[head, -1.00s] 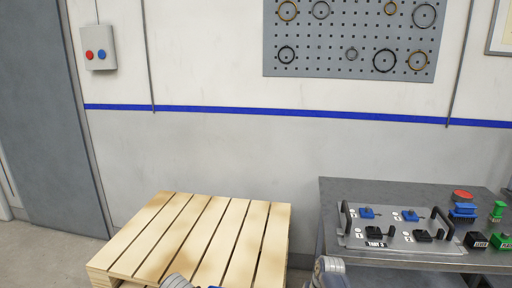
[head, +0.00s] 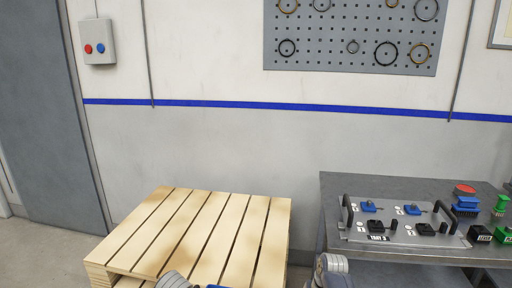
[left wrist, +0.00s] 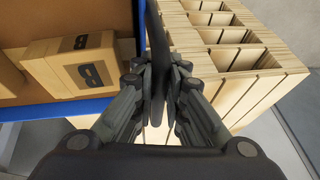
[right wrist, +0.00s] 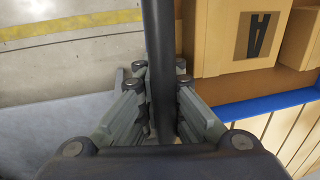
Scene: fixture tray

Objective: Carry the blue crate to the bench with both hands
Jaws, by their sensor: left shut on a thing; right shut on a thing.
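The blue crate shows as a sliver of blue (head: 216,286) at the bottom edge of the head view; the rest is cut off. In the left wrist view its blue rim (left wrist: 48,110) runs beside cardboard boxes (left wrist: 75,67) inside it. The right wrist view shows its blue rim (right wrist: 270,104) and another box (right wrist: 235,38). My left gripper (left wrist: 159,78) is shut on a dark upright bar, the crate's handle (left wrist: 158,35). My right gripper (right wrist: 160,82) is shut on a similar dark bar (right wrist: 158,30). The grey bench (head: 345,184) stands at right in the head view.
A wooden pallet (head: 205,222) lies in front of me, left of the bench. A wall stands behind.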

